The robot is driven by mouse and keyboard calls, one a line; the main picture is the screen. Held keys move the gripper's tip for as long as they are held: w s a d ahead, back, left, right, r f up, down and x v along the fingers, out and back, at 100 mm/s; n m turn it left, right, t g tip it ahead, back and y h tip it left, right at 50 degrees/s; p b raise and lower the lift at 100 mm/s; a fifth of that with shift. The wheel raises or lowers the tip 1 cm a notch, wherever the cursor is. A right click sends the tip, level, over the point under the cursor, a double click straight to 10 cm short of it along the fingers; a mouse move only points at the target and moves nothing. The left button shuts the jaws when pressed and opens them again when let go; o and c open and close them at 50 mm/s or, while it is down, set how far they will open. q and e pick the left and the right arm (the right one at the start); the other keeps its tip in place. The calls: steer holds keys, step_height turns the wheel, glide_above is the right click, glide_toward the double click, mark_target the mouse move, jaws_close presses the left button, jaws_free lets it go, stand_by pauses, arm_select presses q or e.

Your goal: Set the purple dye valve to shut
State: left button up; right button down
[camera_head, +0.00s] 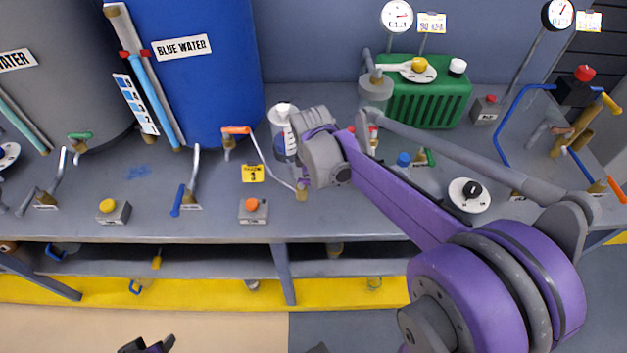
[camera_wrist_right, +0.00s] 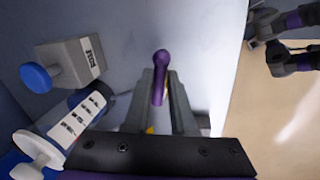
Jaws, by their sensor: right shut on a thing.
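A purple valve lever (camera_wrist_right: 160,72) with a rounded end shows in the right wrist view, between the two grey fingers of my right gripper (camera_wrist_right: 158,100). The gripper is shut on it. In the head view my right arm and wrist cover the lever and the valve body, so I cannot tell the valve's setting. My left gripper (camera_head: 148,345) is only partly in view at the bottom edge of the head view, away from the bench. It also shows at the upper right of the right wrist view (camera_wrist_right: 285,42); its opening is unclear.
A clear graduated cylinder (camera_head: 284,130) stands just left of my right wrist. A grey box with a blue button (camera_wrist_right: 78,62) and a white scaled tube (camera_wrist_right: 72,128) are near the right gripper. A blue tank (camera_head: 195,90) and a green ribbed unit (camera_head: 430,105) stand behind.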

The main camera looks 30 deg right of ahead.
steer(key=shift+w+d+n, duration=0.25)
steer(key=shift+d+n, duration=0.05)
steer(key=shift+n, duration=0.7)
steer(key=c, duration=0.8)
jaws_free()
steer(key=shift+o, duration=0.2)
step_height(320, 180, up, 11)
steer(key=s+a+p, duration=0.1)
steer(key=shift+s+f, duration=0.2)
steer(key=shift+s, duration=0.2)
